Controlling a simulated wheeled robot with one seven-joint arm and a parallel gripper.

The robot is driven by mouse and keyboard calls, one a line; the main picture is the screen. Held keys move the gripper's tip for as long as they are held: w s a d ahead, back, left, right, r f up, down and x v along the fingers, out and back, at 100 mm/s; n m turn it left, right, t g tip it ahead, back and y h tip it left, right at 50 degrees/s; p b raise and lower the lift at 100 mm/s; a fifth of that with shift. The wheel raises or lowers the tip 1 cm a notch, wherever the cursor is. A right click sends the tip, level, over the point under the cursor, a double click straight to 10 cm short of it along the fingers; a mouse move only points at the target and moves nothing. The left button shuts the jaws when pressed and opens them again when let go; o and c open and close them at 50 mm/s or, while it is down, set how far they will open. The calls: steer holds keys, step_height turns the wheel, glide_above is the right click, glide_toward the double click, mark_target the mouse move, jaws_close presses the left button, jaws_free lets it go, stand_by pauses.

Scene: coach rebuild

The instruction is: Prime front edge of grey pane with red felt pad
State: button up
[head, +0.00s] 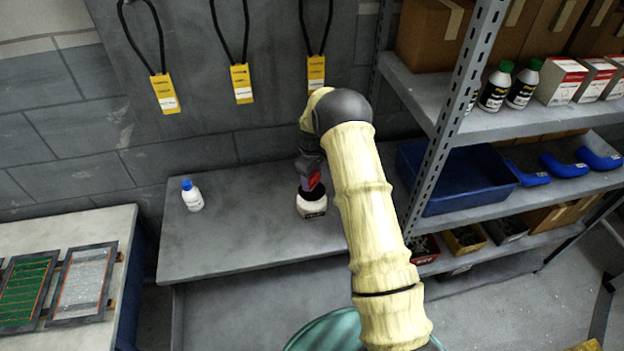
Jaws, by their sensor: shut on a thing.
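My gripper (308,170) is above the grey bench, pointing down, and is shut on the red felt pad (314,180). The pad is small in view and partly covered by the gripper. It is right at the dark open mouth of a white jar (312,208); I cannot tell whether it touches or dips inside. The grey pane (83,284) lies flat in a dark frame on the pale table at the left, well away from my gripper. Its front edge is in view.
A green pane (24,289) lies left of the grey pane. A white bottle with a blue cap (192,196) stands on the bench (240,235). Yellow tags (165,93) hang on the wall. A metal shelf with boxes and a blue bin (455,180) stands at the right.

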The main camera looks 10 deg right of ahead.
steer(key=shift+r+p, duration=0.65)
steer(key=shift+r, duration=1)
steer(key=shift+f, duration=0.1)
